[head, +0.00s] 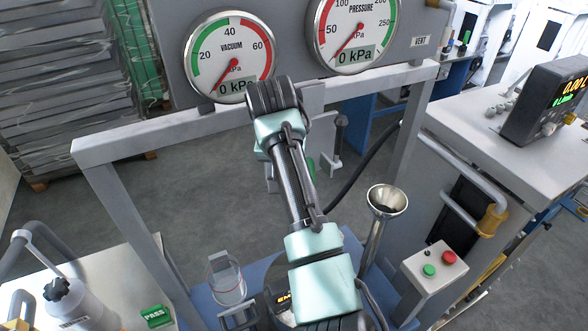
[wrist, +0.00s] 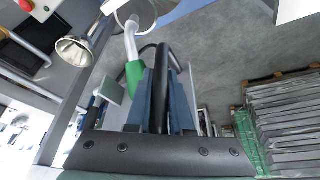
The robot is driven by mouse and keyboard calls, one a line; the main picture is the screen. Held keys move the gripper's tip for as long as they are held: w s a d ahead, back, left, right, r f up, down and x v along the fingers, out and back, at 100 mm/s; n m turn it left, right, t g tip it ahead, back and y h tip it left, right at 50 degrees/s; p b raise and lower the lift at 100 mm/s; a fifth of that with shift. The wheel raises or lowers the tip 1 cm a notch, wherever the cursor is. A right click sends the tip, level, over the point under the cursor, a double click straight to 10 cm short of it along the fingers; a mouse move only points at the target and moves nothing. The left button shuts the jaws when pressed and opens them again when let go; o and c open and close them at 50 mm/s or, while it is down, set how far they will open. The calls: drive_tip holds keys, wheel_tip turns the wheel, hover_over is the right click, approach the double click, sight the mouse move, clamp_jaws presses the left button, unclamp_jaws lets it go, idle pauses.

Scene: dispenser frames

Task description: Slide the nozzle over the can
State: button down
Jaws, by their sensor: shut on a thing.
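My gripper (wrist: 160,80) is shut on the nozzle in the wrist view. The nozzle has a green sleeve (wrist: 135,76) and a pale spout pointing away from the jaws; a black hose curves up beside it. In the head view my arm hides most of it, with a bit of green nozzle (head: 310,168) showing to its right. The can looks to be the clear open-topped vessel (head: 226,282) on the blue bench, lower left of my arm. A clear rim (wrist: 134,12) appears near the spout end in the wrist view; I cannot tell whether they touch.
A metal funnel (head: 387,200) stands to the right, above a box with red and green buttons (head: 436,270). A grey frame (head: 110,140) carrying two gauges (head: 230,58) spans behind my arm.

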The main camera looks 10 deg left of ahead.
drive_tip(key=shift+r, duration=0.1)
drive_tip(key=c, duration=0.8)
unclamp_jaws()
drive_tip(key=v, duration=1.3)
drive_tip(key=shift+b, duration=0.3)
